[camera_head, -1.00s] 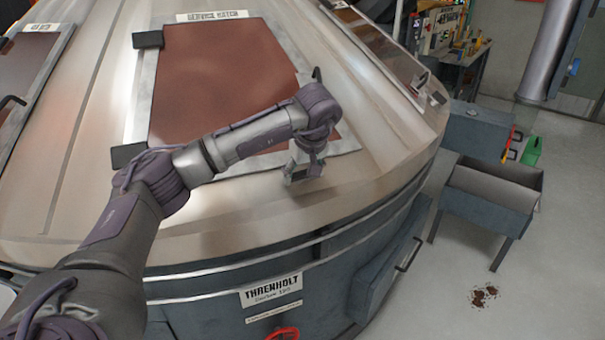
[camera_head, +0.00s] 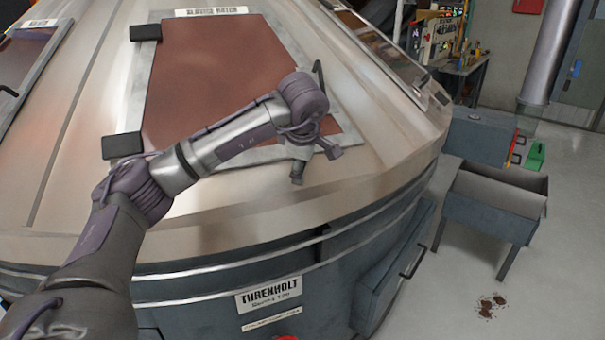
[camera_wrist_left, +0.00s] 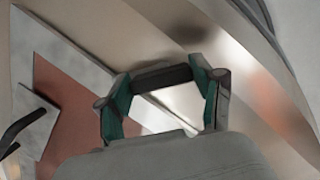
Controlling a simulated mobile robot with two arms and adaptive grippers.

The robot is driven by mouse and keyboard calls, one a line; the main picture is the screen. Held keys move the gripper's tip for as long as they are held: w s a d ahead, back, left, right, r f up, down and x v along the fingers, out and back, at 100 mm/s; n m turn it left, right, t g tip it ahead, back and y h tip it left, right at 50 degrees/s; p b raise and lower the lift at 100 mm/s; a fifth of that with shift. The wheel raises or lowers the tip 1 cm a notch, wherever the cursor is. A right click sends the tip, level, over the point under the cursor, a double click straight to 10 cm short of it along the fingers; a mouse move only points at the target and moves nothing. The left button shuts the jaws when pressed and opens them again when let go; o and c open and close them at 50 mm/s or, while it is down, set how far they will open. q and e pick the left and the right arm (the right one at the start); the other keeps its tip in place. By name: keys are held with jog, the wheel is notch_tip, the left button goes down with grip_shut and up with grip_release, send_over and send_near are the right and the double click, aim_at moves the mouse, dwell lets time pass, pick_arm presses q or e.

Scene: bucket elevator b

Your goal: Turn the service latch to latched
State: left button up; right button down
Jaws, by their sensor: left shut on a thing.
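The service hatch (camera_head: 215,75) is a brown panel in a grey frame on the sloping metal housing, with two black hinges at its left. My left gripper (camera_head: 316,164) is at the hatch's lower right corner. In the left wrist view its two green-padded fingers (camera_wrist_left: 161,74) are shut on the ends of a short black bar, which looks like the service latch (camera_wrist_left: 162,76). In the head view I cannot make out the latch behind the gripper. My right gripper is not in view.
A black handle (camera_head: 318,74) stands on the hatch's right edge, close to my wrist; it also shows in the left wrist view (camera_wrist_left: 22,128). A grey trough on legs (camera_head: 488,217) stands on the floor at the right. The housing's lower slope is clear.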

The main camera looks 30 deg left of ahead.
pick_arm(q)
jog(key=n+b, duration=0.2)
jog(key=n, duration=0.1)
jog(key=shift+f+n+t+b, duration=0.15)
jog(key=shift+n+t+b, duration=0.15)
jog(key=shift+t+b, duration=0.1)
jog(key=shift+n+t+y+b, duration=0.3)
jog(key=shift+n+y+b, duration=0.2)
jog(key=shift+n+b, duration=0.95)
jog(key=shift+r+n, duration=0.2)
jog(key=shift+n, duration=0.15)
jog(key=o, duration=1)
jog(key=shift+o, duration=0.7)
jog(key=v, duration=1.2)
